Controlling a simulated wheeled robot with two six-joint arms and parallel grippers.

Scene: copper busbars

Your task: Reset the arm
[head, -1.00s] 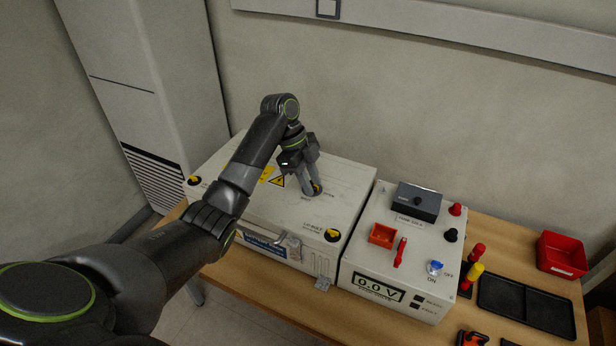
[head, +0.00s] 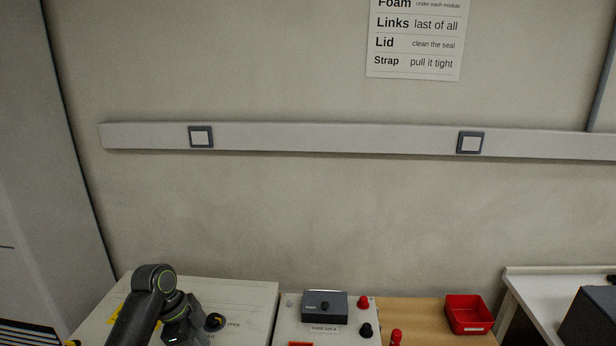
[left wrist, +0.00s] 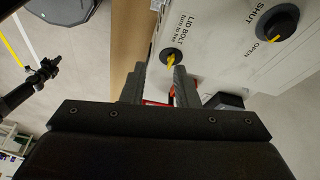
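My left gripper (head: 184,322) is at the lower left of the head view, just left of a black knob (head: 214,321) marked OPEN on a cream box lid (head: 235,292). In the left wrist view its two grey fingers (left wrist: 158,72) stand apart with nothing held between them. Beyond them is the LID BOLT knob (left wrist: 170,58) with a yellow pointer. The SHUT/OPEN knob (left wrist: 277,22) is at upper right, clear of the fingers. A dark jointed arm (left wrist: 38,80), likely my right arm, shows at the left of that view; its finger state is unclear.
A cream panel box with a grey module (head: 325,307) and a red terminal (head: 363,302) stands right of the lid. A red bin (head: 468,314) sits on the wooden table (head: 415,311). A wall rail (head: 330,138) and chart (head: 418,40) are above.

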